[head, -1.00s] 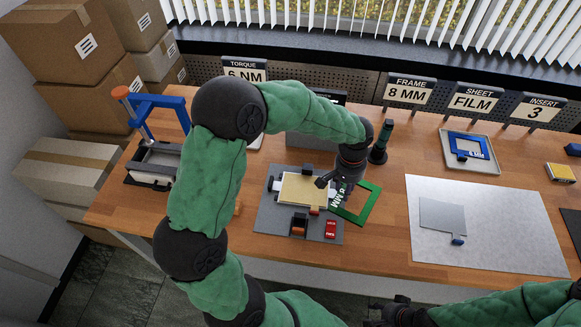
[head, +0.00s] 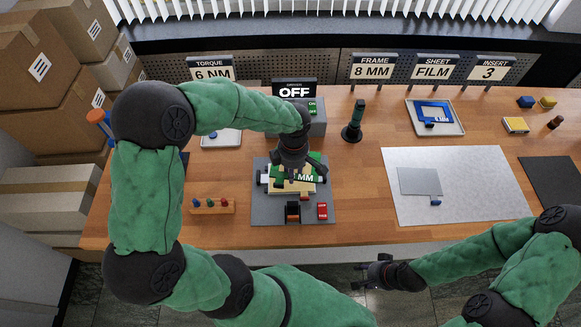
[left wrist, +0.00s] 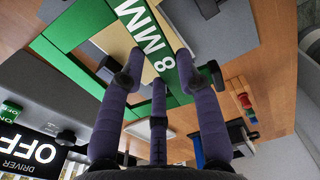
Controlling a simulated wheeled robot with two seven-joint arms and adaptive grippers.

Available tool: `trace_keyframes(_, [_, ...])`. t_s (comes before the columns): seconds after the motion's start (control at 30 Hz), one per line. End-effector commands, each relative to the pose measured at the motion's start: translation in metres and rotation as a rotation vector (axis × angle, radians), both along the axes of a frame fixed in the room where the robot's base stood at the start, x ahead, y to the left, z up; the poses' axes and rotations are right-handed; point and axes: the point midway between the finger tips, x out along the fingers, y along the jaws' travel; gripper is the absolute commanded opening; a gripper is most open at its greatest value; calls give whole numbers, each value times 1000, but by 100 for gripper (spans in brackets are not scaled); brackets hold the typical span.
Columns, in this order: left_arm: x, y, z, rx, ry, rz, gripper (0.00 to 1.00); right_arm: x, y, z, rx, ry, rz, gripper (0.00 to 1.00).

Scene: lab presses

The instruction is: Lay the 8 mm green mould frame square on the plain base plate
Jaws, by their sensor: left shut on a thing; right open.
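The green mould frame, labelled 8 MM (head: 309,178), is over the pale yellow base plate (head: 283,188) in the grey fixture (head: 262,211). My left gripper (head: 293,172) is shut on the frame, and its arm hides part of it in the head view. In the left wrist view the fingers (left wrist: 158,68) hold the labelled bar of the frame (left wrist: 145,32), and the pale plate (left wrist: 116,42) shows through its opening. Whether the frame touches the plate, I cannot tell. My right gripper (head: 378,275) is open and empty in front of the table.
A driver box with an OFF display (head: 294,92) stands behind the fixture. A dark green tool (head: 354,122) stands upright to its right. A wooden holder with small coloured pegs (head: 212,207) is left. A grey sheet (head: 420,181) lies on a pale mat (head: 470,200) at right.

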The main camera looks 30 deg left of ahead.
Motion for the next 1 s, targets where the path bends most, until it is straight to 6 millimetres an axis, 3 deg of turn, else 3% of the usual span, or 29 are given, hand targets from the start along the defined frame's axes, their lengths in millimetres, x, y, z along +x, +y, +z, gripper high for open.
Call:
trace_keyframes(0.2, [-5, 4, 3, 7, -3, 160, 0, 0, 0, 6, 0, 1, 0, 44])
trace_keyframes(0.63, [-6, 4, 3, 7, -3, 179, 0, 0, 0, 4, 0, 1, 0, 44])
trace_keyframes(0.83, [-6, 4, 1, 9, -7, 179, 0, 0, 0, -4, 0, 1, 0, 44])
trace_keyframes(1.0, [-6, 4, -14, 9, -5, 178, 0, 0, 0, -18, 0, 0, 0, 44])
